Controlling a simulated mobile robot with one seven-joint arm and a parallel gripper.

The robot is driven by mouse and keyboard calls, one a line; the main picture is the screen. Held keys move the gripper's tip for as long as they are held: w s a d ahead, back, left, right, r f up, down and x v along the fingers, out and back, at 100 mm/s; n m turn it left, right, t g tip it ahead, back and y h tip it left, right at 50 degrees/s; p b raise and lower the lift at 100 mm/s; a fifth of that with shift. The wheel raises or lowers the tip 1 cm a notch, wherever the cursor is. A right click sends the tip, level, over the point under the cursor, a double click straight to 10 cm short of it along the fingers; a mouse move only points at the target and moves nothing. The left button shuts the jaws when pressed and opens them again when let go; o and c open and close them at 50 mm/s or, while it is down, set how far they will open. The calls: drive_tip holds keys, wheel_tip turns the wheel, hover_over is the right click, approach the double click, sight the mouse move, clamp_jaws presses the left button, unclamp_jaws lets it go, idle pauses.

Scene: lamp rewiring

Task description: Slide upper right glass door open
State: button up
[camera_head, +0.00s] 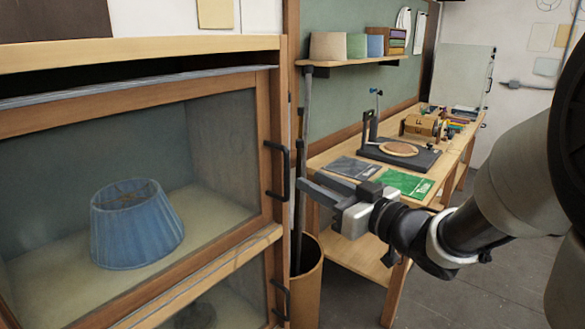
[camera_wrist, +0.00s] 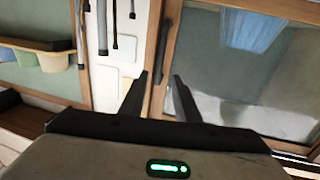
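The upper glass door (camera_head: 262,135) has a wooden frame, with its right edge at the cabinet's right post. It also shows in the wrist view (camera_wrist: 240,62). Its upright black bar handle (camera_head: 278,172) is on the right side of the frame; in the wrist view the handle (camera_wrist: 166,45) is just beyond the fingertips. My gripper (camera_head: 308,183) is right of the handle, fingers pointing toward the cabinet. In the wrist view its two fingers (camera_wrist: 158,82) are apart with nothing between them. I see no contact with the handle.
A blue pleated lampshade (camera_head: 136,228) stands behind the glass. A lower door with its own black handle (camera_head: 281,300) is below. A brown bin (camera_head: 307,285) stands right of the cabinet. A workbench (camera_head: 337,150) with tools and a shelf (camera_head: 350,61) lies beyond my gripper.

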sight(288, 168)
drive_tip(key=x, duration=1)
clamp_jaws()
